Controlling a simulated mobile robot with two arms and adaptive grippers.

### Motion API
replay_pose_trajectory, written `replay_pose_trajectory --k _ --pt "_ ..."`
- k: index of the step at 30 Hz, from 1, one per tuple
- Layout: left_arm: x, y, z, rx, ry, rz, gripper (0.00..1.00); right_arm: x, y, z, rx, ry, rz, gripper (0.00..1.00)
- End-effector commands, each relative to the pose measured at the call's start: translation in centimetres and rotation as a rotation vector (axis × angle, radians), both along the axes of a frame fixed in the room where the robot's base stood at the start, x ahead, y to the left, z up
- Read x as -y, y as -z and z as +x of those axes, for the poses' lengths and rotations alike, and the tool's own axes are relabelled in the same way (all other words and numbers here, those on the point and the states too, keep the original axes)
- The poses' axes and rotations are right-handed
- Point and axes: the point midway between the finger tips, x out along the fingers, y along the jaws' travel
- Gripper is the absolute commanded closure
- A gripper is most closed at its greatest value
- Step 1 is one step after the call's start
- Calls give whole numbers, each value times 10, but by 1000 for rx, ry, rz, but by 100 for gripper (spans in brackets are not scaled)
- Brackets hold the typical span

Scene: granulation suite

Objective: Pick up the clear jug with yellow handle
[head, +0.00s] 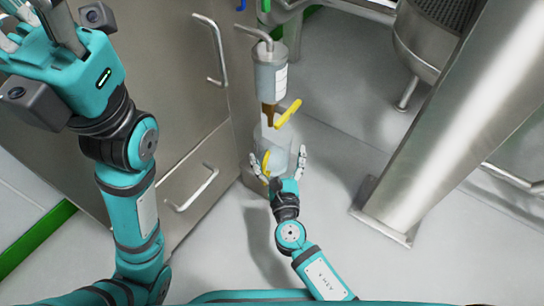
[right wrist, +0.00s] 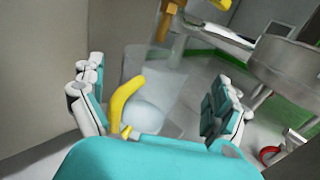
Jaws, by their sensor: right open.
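The clear jug (head: 279,157) with a yellow handle stands below a metal cylinder with a brown outlet in the head view. Its handle (head: 265,163) is on its left side. My right gripper (head: 280,165) is open, with its fingers spread on either side of the jug. In the right wrist view, the jug (right wrist: 152,116) and its curved yellow handle (right wrist: 126,96) lie between the spread fingers; contact cannot be told. My left gripper (head: 45,25) is raised at the top left, away from the jug, and partly cut off by the frame edge.
The metal cylinder (head: 270,80) with a yellow lever (head: 289,113) hangs close above the jug. A steel cabinet (head: 165,75) with bar handles stands at left. A thick steel column (head: 450,120) rises at right. The floor (head: 365,265) in front is clear.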

Motion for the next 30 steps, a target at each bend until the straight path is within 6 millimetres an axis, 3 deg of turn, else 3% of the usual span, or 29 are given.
replay_pose_trajectory --k 7,17,30 --pt "1 -4 -15 61 -2 3 71 -3 7 37 2 1 2 0" --pt "1 -7 -17 67 -3 3 71 -4 6 44 0 0 1 0" --pt "1 -7 -18 68 -2 3 71 -3 6 43 0 0 1 58"
